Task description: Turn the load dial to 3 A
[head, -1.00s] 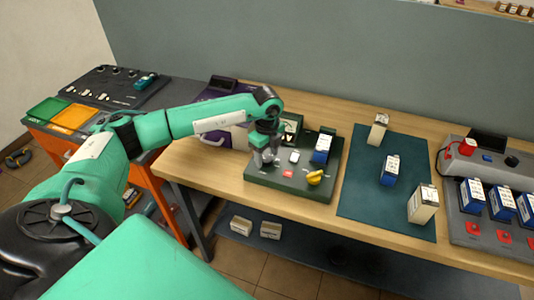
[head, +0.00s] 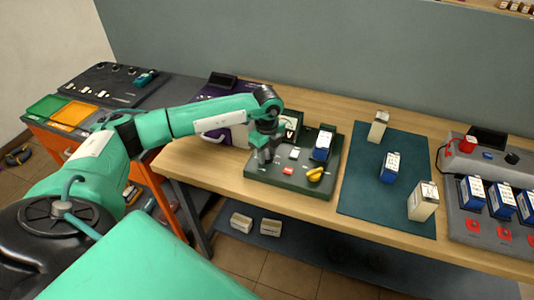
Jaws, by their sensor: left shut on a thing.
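The dark green load tester (head: 293,182) sits on the wooden bench, with a meter (head: 290,124) at its back, a blue battery (head: 323,146), a red button (head: 288,171) and a yellow part (head: 315,174) on it. My left gripper (head: 265,160) points down at the left part of the tester, its jaws shut at the dial's place. The dial itself is hidden by the fingers, and its setting cannot be read. The meter is partly covered by my left wrist. My right gripper is not in view.
A dark green mat (head: 360,203) with several batteries lies right of the tester. A grey charger (head: 482,232) with blue batteries stands at the far right. A purple device (head: 215,92) is behind my left arm. Bare bench lies in front of the tester.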

